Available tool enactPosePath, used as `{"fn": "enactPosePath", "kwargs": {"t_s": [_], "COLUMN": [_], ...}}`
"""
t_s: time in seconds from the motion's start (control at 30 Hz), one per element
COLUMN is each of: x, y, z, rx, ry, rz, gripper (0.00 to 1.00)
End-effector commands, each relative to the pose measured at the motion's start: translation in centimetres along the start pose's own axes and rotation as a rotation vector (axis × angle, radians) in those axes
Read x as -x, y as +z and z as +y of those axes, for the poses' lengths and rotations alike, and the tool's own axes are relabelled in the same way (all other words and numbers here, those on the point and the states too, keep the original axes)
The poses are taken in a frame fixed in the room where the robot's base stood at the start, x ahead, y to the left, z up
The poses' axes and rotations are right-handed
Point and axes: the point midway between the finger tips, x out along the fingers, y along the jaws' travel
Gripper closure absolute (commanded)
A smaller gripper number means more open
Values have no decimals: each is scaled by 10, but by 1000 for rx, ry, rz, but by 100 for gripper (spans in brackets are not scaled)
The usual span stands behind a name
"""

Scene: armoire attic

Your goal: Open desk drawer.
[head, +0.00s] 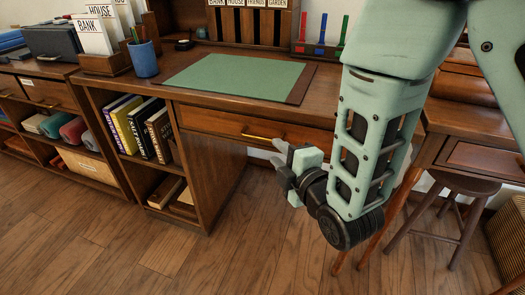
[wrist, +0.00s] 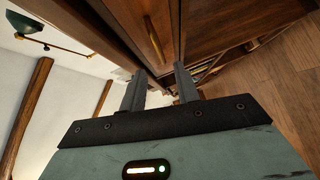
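The desk drawer (head: 215,122) is a wide brown wooden front under the desktop, and it looks shut. Its brass bar handle (head: 258,136) is in the middle of the front. My gripper (head: 279,153) is in front of the drawer, just right of and slightly below the handle in the head view. In the wrist view the handle (wrist: 154,38) shows beyond the fingertips on the drawer front (wrist: 140,22). The two fingers of my gripper (wrist: 160,80) stand apart with nothing between them. I cannot tell whether a fingertip touches the drawer front.
The desk (head: 325,88) bears a green mat (head: 235,75) and a blue pencil cup (head: 144,59). A bookshelf with several books (head: 137,126) stands left of the knee space. A dark stool (head: 460,184) stands at right. The wooden floor (head: 190,260) in front is clear.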

Motion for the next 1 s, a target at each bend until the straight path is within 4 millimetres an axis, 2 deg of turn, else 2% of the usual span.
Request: {"fn": "enactPosePath", "kwargs": {"t_s": [0.03,0.17,0.4,0.6,0.8,1.0], "x": [-2,-2,-51,-78,-88,-89], "y": [1,2,2,1,1,1], "z": [-6,-6,-1,-1,0,0], "rx": [-1,0,1,1,2,2], "ry": [4,3,3,1,0,0], "rz": [1,3,1,1,2,2], "gripper": [69,69,69,69,69,69]}}
